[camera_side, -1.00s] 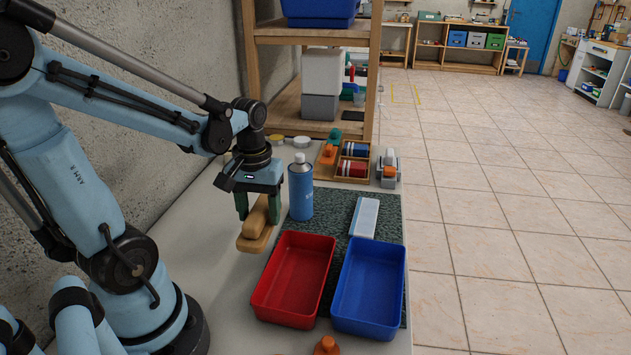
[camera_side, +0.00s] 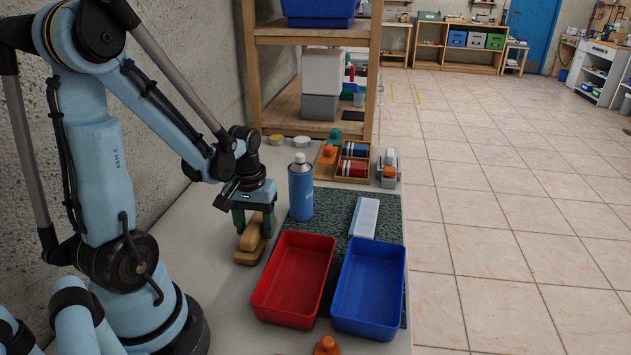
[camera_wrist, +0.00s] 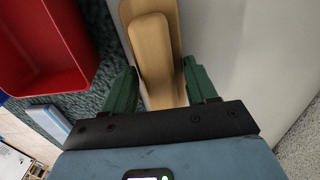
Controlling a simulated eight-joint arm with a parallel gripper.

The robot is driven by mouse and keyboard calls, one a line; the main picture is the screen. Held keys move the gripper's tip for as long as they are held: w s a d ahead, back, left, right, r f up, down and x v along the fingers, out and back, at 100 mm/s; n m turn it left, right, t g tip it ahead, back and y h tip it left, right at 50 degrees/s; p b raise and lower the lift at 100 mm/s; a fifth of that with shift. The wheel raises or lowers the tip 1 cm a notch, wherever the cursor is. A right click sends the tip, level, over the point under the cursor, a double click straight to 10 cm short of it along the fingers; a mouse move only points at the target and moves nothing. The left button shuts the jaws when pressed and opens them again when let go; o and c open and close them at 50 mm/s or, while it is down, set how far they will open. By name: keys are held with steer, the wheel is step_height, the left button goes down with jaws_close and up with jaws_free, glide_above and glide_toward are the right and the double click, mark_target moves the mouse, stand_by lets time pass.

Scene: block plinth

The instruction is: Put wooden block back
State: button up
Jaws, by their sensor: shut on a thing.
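The wooden block (camera_side: 248,238) is a tan, rounded piece with a narrower upper part over a wider, flat lower part. In the side view it is left of the red tray, above or on the pale bench. I cannot tell whether its underside touches the bench. My gripper (camera_side: 254,227) points down and is shut on the upper part, with a green finger on each side. In the wrist view the block (camera_wrist: 155,60) extends up the picture between the fingers of my gripper (camera_wrist: 163,82). The fingers hide part of its sides.
The red tray (camera_side: 293,276) is close right of the block, with a blue tray (camera_side: 368,287) beyond it. A blue bottle (camera_side: 300,190) stands behind on the dark mat (camera_side: 333,207). A white-and-blue box (camera_side: 365,216) lies there too. Bare bench (camera_side: 205,240) lies left.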

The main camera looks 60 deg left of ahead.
mark_target(255, 223)
steer(key=shift+f, duration=0.15)
steer(key=o, duration=0.9)
steer(key=shift+o, duration=0.2)
step_height(255, 223, up, 12)
steer(key=w+d+m+t, duration=0.2)
steer(key=d+m+t, duration=0.1)
steer(key=d, duration=0.4)
steer(key=w+d+m+t, duration=0.2)
steer(key=d+m+t, duration=0.2)
steer(key=d+m, duration=0.2)
steer(key=shift+w+d+r, duration=0.2)
steer(key=shift+w+d, duration=0.15)
steer(key=shift+d, duration=0.3)
